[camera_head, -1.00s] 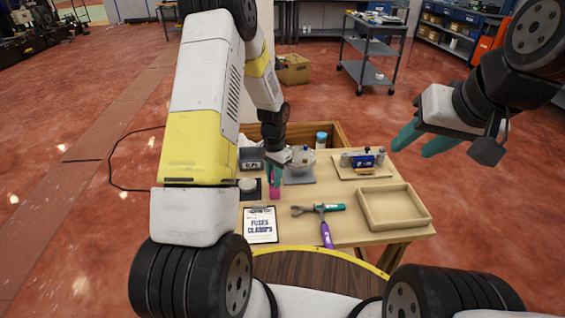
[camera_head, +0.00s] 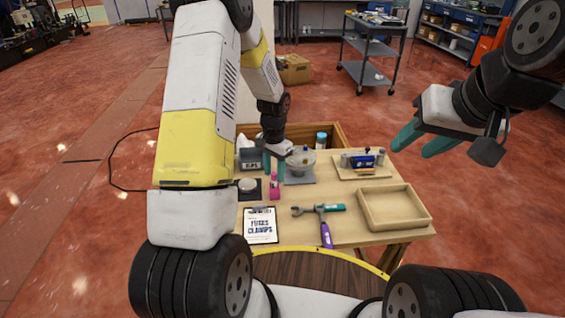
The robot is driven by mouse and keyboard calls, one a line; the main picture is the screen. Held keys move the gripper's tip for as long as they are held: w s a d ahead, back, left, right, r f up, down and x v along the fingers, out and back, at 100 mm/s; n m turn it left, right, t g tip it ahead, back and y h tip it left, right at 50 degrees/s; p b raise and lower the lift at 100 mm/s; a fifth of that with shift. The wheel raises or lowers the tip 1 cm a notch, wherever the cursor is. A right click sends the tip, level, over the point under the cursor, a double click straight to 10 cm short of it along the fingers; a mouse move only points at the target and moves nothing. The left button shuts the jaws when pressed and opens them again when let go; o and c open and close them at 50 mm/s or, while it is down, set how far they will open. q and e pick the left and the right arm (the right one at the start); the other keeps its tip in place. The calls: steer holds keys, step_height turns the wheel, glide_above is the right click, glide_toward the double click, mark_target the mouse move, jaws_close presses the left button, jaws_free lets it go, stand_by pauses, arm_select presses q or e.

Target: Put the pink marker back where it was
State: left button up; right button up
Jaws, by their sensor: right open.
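The pink marker (camera_head: 274,187) stands upright on the wooden table, just right of a dark mat (camera_head: 250,197) and behind the clipboard. It looks narrower at the top and wider at its base. My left gripper (camera_head: 274,164) is above the marker with its teal fingers spread apart. The fingers look empty, with the marker's top clear below them. My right gripper (camera_head: 425,141) is open and empty in the air at the right, away from the table.
A clipboard (camera_head: 261,226), a teal-handled wrench (camera_head: 318,209) and a purple-handled tool (camera_head: 326,234) lie in front. An empty wooden tray (camera_head: 421,216) is at the right. A board (camera_head: 346,174) holds small items.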

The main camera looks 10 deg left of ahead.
arm_select(q)
step_height(320, 180, up, 9)
steer(key=shift+w+f, duration=0.1)
steer(key=s+r+n+t, duration=0.15)
steer(key=s+r, duration=0.35)
steer(key=r, duration=0.6)
steer(key=s+d+r+n+t+h, duration=0.1)
steer(key=s+r+n+t, duration=0.1)
steer(key=s+r, duration=0.3)
steer(key=s+d+r+n+t+h, duration=0.1)
steer(key=s+r+t, duration=0.2)
steer(key=s, duration=1.1)
step_height(320, 180, up, 4)
steer(key=shift+s+f+n, duration=0.2)
steer(key=shift+s+n, duration=0.05)
steer(key=shift+n, duration=0.1)
steer(key=shift+d, duration=0.1)
